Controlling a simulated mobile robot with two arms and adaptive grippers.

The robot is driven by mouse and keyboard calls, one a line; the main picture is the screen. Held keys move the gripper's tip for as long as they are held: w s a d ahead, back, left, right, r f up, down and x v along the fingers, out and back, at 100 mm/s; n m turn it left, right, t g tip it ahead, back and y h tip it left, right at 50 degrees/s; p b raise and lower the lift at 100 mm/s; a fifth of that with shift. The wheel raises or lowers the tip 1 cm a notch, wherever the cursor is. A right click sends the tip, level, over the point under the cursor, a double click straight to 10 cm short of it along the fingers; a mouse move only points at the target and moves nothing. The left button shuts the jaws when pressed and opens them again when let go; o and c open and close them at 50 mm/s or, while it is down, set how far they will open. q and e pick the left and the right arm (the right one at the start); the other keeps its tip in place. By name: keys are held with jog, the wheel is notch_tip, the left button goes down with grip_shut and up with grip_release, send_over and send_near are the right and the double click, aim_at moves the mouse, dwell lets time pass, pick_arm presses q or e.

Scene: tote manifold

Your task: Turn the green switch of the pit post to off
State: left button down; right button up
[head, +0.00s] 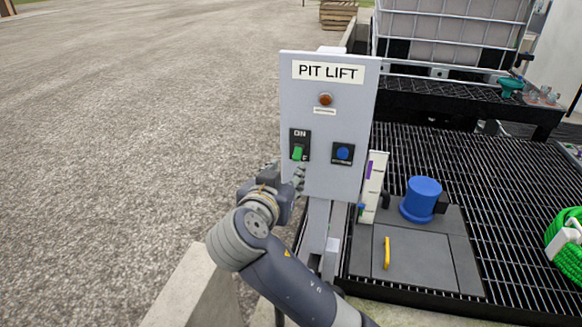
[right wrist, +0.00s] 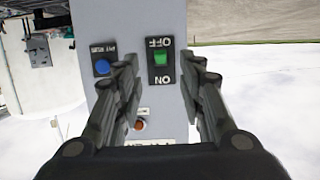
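The pit post carries a grey panel (head: 328,125) headed PIT LIFT. Its green switch (head: 298,153) sits on a black plate at the panel's left side, with ON above it and OFF partly hidden below. In the right wrist view, upside down, the green switch (right wrist: 160,58) lies closer to the OFF lettering than to ON. My right gripper (head: 294,178) is just below and in front of the switch. Its fingers (right wrist: 165,70) are spread, one to each side of the switch plate, with nothing between them. Contact with the switch cannot be made out. My left gripper is out of view.
A blue button (head: 343,153) sits right of the switch and an orange lamp (head: 325,99) above. Right of the post, a blue cap (head: 421,198) and yellow handle (head: 387,252) stand on a dark cover over grating. A green hose (head: 566,240) lies far right. Open gravel is left.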

jog(key=shift+v, duration=1.6)
